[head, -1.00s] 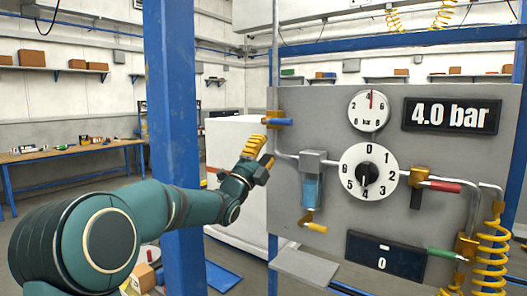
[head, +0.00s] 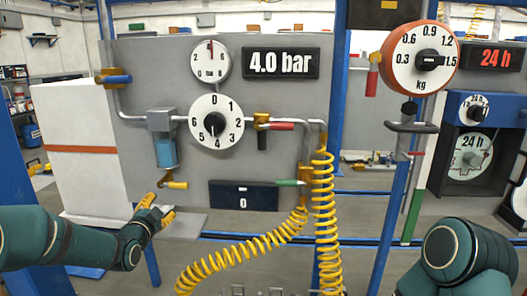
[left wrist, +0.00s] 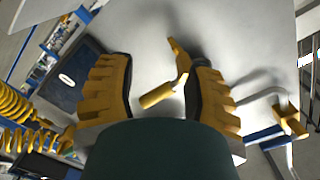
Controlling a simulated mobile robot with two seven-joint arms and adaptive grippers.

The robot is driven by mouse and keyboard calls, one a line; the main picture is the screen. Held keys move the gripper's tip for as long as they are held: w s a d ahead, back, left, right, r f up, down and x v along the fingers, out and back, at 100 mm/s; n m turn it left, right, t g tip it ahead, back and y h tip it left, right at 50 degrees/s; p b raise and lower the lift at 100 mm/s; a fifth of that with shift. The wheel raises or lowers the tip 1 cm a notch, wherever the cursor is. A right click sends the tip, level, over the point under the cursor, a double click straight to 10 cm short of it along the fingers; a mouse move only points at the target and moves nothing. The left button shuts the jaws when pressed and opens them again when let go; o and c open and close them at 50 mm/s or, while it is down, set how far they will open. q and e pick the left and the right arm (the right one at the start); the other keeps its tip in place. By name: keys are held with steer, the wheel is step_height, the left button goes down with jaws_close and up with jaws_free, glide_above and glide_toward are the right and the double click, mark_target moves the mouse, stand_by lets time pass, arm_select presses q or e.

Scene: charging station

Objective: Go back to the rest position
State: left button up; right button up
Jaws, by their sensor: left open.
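My left gripper (head: 160,208) is open, low in front of the grey panel (head: 118,70), just below the yellow-handled valve (head: 176,185) under the blue filter cup. In the left wrist view its two yellow fingers (left wrist: 160,85) are spread wide. The yellow handle (left wrist: 158,95) shows between them; I cannot tell whether they touch it, but they are not closed on it. My right arm (head: 468,258) shows at the lower right of the head view; its gripper is not in view.
The panel carries a pressure gauge (head: 209,60), a numbered dial (head: 217,120) and a 4.0 bar display (head: 281,64). Yellow coiled hoses (head: 328,220) hang at the front. An orange scale (head: 405,70) stands at right.

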arm_select(q)
steer(key=s+d+f+n+g+h, duration=0.1)
steer(key=s+d+f+n+g, duration=0.2)
steer(key=f, duration=0.5)
steer(key=s+d+f+n+g, duration=0.1)
steer(key=s+d+f+g, duration=0.2)
steer(key=f, duration=0.6)
steer(key=s+d+f+n+g, duration=0.2)
steer(key=s+f, duration=0.4)
steer(key=s, duration=0.3)
steer(key=s+d+f+n+g+h, duration=0.1)
steer(key=s+d+f+n+g, duration=0.2)
steer(key=s+d+f, duration=0.3)
steer(key=s+d+f+n+g, duration=0.2)
steer(key=s+d+f+g, duration=0.2)
steer(key=s, duration=0.9)
step_height(320, 180, down, 2)
steer(key=shift+d+f+g+h, duration=0.25)
steer(key=shift+d+g+h, duration=0.15)
steer(key=shift+d, duration=0.5)
